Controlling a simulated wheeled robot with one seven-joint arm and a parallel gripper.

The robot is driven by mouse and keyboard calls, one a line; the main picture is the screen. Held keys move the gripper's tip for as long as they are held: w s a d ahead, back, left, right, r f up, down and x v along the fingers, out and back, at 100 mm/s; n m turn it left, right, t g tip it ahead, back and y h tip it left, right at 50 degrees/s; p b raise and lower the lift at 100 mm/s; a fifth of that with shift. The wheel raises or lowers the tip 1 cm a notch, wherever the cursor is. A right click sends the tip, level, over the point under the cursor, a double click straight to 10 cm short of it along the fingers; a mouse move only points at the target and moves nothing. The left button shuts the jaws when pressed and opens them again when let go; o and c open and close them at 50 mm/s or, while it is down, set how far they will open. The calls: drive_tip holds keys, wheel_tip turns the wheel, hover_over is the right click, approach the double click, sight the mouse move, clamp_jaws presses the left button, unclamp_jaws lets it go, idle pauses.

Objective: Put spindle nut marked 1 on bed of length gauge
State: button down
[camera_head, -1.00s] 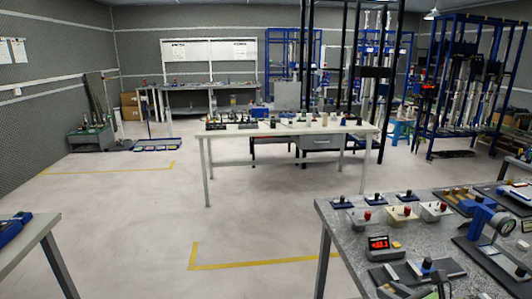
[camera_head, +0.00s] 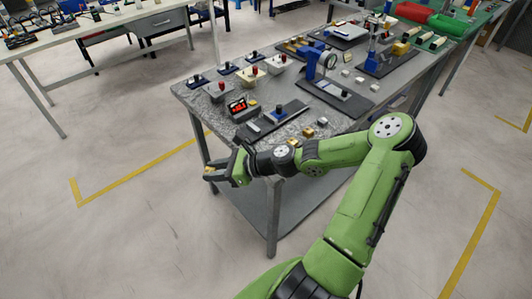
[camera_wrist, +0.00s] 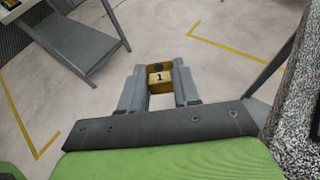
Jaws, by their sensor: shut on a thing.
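The spindle nut marked 1 (camera_wrist: 159,78) is a small brass-coloured block with a dark round hole, held between my gripper's fingers (camera_wrist: 160,90) in the wrist view. In the head view my gripper (camera_head: 212,174) is beyond the front left edge of the grey table, over open floor. What appears to be the length gauge lies on the table: a long dark bed (camera_head: 286,117) with a blue-topped block (camera_head: 278,112) on it. A readout with red digits (camera_head: 240,106) stands beside it. The bed is apart from my gripper.
Small metal blocks (camera_head: 308,132) lie on the table's front part near my arm. A blue stand with a round dial (camera_head: 314,62) is behind the bed. Several blocks with red or dark knobs (camera_head: 250,76) line the left edge. The floor left of the table is clear.

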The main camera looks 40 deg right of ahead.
drive_tip(key=d+m+t+h+b, duration=0.1)
drive_tip(key=d+h, duration=0.1)
drive_tip(key=d, duration=0.2)
drive_tip(key=d+r+m+t+h+b, duration=0.1)
drive_tip(key=d+m, duration=0.1)
drive_tip(key=d, duration=0.3)
drive_tip(key=s+d+r+m+t+h+b, duration=0.1)
drive_tip(key=d+m+h+b, duration=0.1)
drive_tip(key=d, duration=0.3)
drive_tip(key=shift+h, duration=0.3)
drive_tip(key=s+d+r+m+t+h+b, duration=0.1)
drive_tip(key=s+d+r+m+h, duration=0.25)
drive_tip(key=d, duration=0.35)
drive_tip(key=f+b, duration=0.1)
drive_tip(key=f, duration=0.2)
drive_tip(key=f+b, duration=0.2)
drive_tip(key=f, duration=0.1)
drive_tip(key=w+f+b, duration=0.1)
drive_tip(key=f, duration=0.2)
drive_tip(key=shift+a+f+b, duration=0.3)
drive_tip(key=shift+f, duration=0.45)
drive_tip(key=shift+f, duration=0.15)
drive_tip(key=c, duration=0.8)
unclamp_jaws()
drive_tip(key=shift+f+b, duration=0.15)
drive_tip(key=shift+b, duration=0.3)
